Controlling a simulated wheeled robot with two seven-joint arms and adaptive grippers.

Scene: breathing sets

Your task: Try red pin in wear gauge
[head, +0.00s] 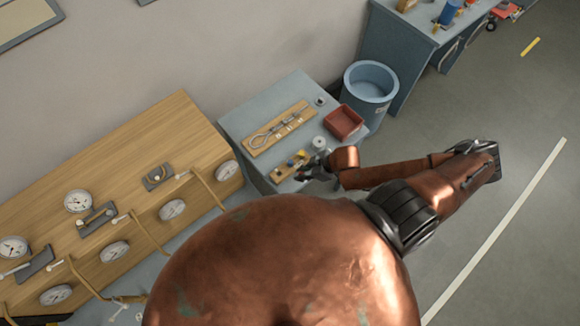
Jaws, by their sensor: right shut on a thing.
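My right gripper (306,174) is small in the head view, low at the front right of the grey bench, beside a small wooden block (279,175). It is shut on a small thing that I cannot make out. A blue piece (290,162) and a yellow piece (301,155) show at the block, close to the gripper. I cannot pick out a red pin. A wooden board (263,139) with metal tools lies behind on the bench; I cannot tell whether one is the wear gauge. My left gripper is not in view.
A red tray (343,122) and a round metal piece (319,143) sit on the grey bench (240,117). A blue bin (370,82) stands beside it. A wooden panel (140,140) with several gauges is at left. Open floor (520,100) is at right.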

